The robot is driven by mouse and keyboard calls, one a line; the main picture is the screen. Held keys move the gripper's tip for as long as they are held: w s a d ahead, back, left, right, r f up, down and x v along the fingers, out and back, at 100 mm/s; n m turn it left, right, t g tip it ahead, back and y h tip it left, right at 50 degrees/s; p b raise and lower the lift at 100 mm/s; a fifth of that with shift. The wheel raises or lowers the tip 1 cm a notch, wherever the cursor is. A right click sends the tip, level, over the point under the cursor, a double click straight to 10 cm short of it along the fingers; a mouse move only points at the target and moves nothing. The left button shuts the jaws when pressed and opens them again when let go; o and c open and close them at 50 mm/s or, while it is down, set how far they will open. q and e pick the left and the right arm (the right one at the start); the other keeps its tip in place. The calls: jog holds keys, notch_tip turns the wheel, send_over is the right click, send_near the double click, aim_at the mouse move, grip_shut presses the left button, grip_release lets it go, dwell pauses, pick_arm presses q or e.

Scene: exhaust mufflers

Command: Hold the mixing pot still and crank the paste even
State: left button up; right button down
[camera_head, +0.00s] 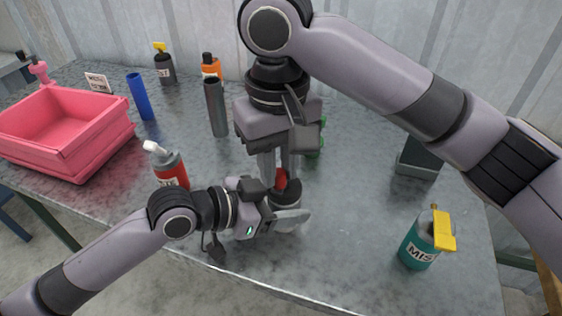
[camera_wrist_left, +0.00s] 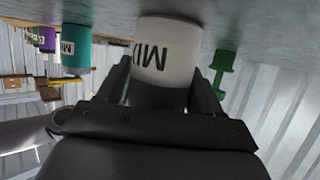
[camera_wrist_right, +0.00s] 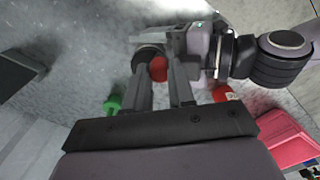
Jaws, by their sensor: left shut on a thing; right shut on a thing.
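The red crank knob (camera_head: 281,179) sits above the dark top. My right gripper (camera_head: 279,168) reaches down from above, shut on the knob, which also shows in the right wrist view (camera_wrist_right: 158,68). The paste inside is hidden.
A red bottle (camera_head: 170,168) with a white nozzle stands close to my left wrist. A teal can (camera_head: 418,251) with a yellow handle stands right. A pink bin (camera_head: 80,155), blue tube (camera_head: 140,98) and grey tube (camera_head: 216,108) stand left. Something green (camera_wrist_right: 112,104) is behind the pot.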

dwell(0.3)
jog(key=c, duration=0.9)
grip_release()
jog(key=shift+c, duration=0.2)
notch_tip(320, 180, up, 12)
